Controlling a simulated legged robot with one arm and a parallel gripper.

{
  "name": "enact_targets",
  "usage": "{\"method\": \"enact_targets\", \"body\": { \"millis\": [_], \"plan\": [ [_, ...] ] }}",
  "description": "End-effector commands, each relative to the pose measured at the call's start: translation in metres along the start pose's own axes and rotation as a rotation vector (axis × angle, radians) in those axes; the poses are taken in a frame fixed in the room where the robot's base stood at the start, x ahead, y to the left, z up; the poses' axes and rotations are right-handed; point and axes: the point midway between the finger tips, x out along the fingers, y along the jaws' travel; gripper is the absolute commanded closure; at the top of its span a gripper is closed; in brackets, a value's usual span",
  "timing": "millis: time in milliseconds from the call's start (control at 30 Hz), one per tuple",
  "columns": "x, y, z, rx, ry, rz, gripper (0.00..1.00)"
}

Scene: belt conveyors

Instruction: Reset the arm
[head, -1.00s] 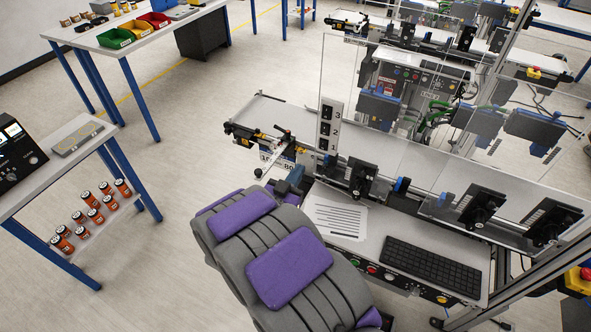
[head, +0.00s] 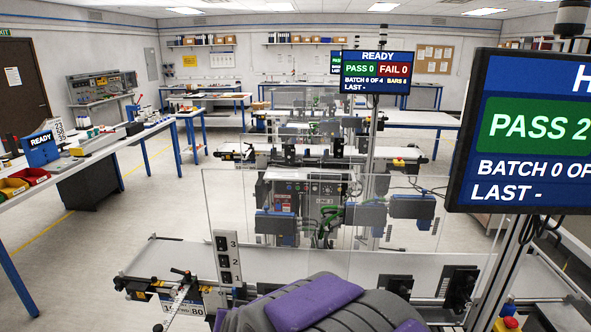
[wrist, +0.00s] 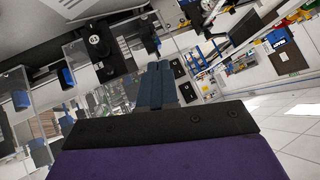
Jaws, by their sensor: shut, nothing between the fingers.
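My gripper (wrist: 158,72) shows in the wrist view as two dark blue fingers lying together beyond a black edge and a purple pad. It is shut with nothing between the fingers. In the head view, my grey and purple arm (head: 320,305) rises at the bottom middle, in front of the nearest conveyor. The gripper itself cannot be made out there.
The nearest conveyor (head: 185,258) runs across behind my arm, with a clear guard panel (head: 280,230) above it. A large screen (head: 525,130) stands close at the right. A workbench (head: 95,150) is at the left, with open floor between.

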Motion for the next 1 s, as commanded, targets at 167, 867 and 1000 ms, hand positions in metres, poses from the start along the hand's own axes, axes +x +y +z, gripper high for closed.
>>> {"method": "enact_targets", "body": {
  "millis": [167,867,1000],
  "plan": [
    [-0.052,0.042,0.024,-0.019,-0.202,-0.007,1.0],
    [-0.312,0.219,0.194,0.019,-0.92,0.324,1.0],
    [-0.322,0.224,0.2,0.027,-0.943,0.343,1.0]
  ]
}}
